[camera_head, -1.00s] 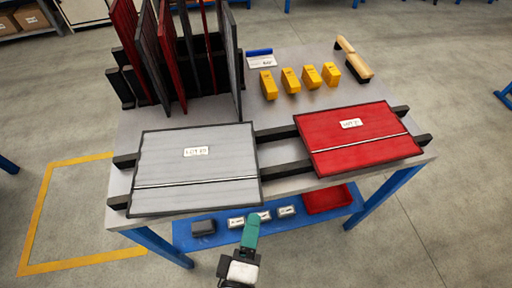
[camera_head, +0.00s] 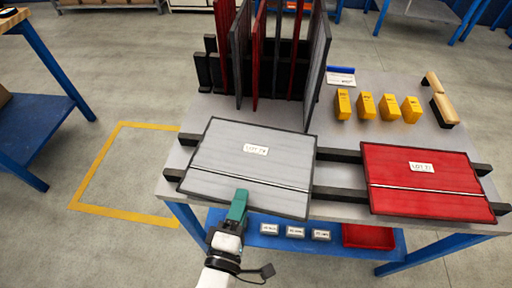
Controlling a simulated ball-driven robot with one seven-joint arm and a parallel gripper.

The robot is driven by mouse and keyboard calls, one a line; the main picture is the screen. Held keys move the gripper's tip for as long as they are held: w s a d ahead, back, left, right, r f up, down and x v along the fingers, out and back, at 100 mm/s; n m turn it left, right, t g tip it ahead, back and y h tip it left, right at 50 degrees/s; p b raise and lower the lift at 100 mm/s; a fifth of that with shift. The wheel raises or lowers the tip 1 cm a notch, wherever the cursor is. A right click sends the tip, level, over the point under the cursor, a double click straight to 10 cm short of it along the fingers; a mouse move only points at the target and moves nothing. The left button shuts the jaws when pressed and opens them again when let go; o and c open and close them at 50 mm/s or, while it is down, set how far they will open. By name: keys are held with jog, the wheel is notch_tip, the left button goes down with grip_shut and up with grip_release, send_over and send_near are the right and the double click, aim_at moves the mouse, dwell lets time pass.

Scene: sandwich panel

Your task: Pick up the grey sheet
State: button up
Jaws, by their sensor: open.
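A grey sheet (camera_head: 245,182) with a dark edge and a white lot label lies flat on the dark rails at the left front of the table. My gripper (camera_head: 239,197), with a teal end, is at the sheet's front edge in the picture and overlaps that edge. Its jaws are open with nothing seen between them. I cannot tell its height or whether it touches the sheet. Other grey sheets (camera_head: 317,62) stand upright in the black rack behind.
A red sheet (camera_head: 425,160) lies on the rails at right. Several yellow blocks (camera_head: 366,105) and a wooden-handled brush (camera_head: 444,108) sit behind it. A black rack (camera_head: 203,72) holds upright red and grey sheets. A blue lower shelf (camera_head: 260,240) carries small labelled blocks and a red tray (camera_head: 368,237).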

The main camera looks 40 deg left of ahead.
jog(key=shift+x, duration=1.15)
grip_shut()
